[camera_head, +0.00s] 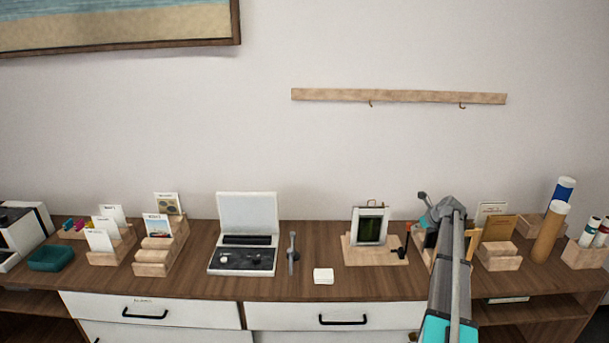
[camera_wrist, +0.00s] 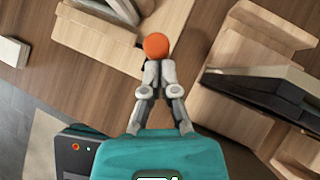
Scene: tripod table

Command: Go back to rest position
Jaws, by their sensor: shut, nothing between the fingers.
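My gripper (camera_wrist: 160,72) is shut and empty in the wrist view, its two fingers together. Just beyond the fingertips is an orange ball-shaped knob (camera_wrist: 156,46); I cannot tell whether they touch it. In the head view my arm (camera_head: 452,270) reaches up from the lower right over the right part of the wooden counter (camera_head: 330,285). The fingers are hidden there behind the arm.
A framed device on a wooden base (camera_head: 375,257), with a black crank, stands left of my arm. Wooden card holders (camera_head: 499,262) and a cardboard tube (camera_head: 550,232) stand to its right. A white block (camera_head: 323,276) lies farther left.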

